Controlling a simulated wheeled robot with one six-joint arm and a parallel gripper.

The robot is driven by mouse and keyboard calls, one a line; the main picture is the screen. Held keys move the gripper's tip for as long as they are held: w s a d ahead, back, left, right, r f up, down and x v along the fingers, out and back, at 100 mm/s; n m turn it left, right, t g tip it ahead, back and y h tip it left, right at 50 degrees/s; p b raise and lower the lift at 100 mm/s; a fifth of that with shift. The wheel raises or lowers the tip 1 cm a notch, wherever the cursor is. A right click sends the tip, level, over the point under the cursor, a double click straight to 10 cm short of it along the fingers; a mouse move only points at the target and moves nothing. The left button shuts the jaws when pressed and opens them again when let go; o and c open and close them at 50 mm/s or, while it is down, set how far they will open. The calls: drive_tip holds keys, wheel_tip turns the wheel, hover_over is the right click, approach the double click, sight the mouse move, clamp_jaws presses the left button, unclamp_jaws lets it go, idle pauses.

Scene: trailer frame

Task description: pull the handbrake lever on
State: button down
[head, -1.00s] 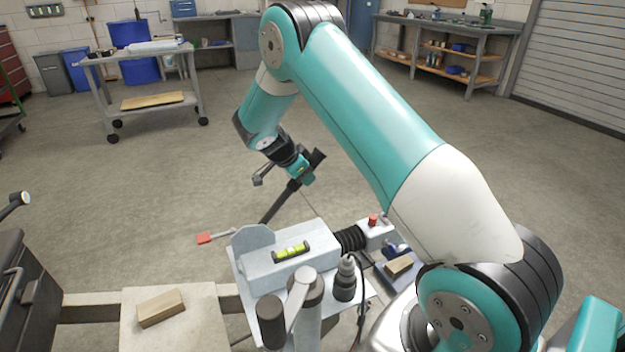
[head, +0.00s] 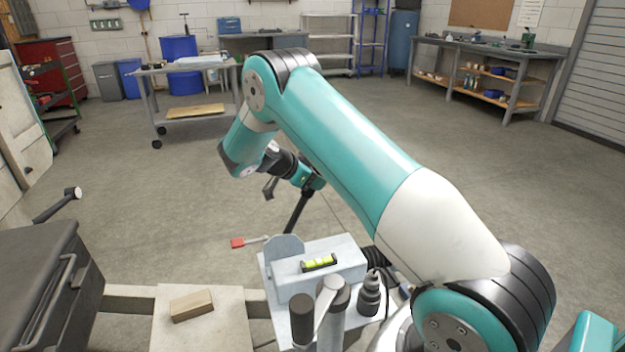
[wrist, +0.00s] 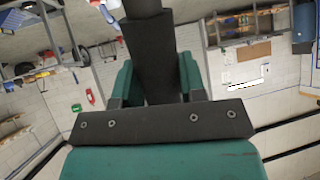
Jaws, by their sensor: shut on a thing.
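The handbrake lever is a black bar (head: 297,212) rising at a slant behind the grey housing; its upper end is partly hidden by my arm. My gripper (head: 309,184) is shut around the lever's upper part. In the wrist view the black lever (wrist: 150,62) runs between the two green fingers of my gripper (wrist: 154,80), one finger on each side. The lever's lower end is hidden behind the housing in the head view.
The grey housing (head: 286,288) carries a yellow-green spirit level (head: 319,263). A red-ended rod (head: 240,243) lies left of it. A wooden block (head: 192,305) sits on the pale plate (head: 165,335). A dark box (head: 45,290) stands at left.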

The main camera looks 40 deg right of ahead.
drive_tip(key=c, duration=0.7)
unclamp_jaws()
drive_tip(key=shift+a, duration=0.1)
drive_tip(key=p+v, duration=0.1)
drive_tip(key=v, duration=1.6)
drive_tip(key=shift+a+p, duration=0.15)
drive_tip(key=shift+p, duration=0.2)
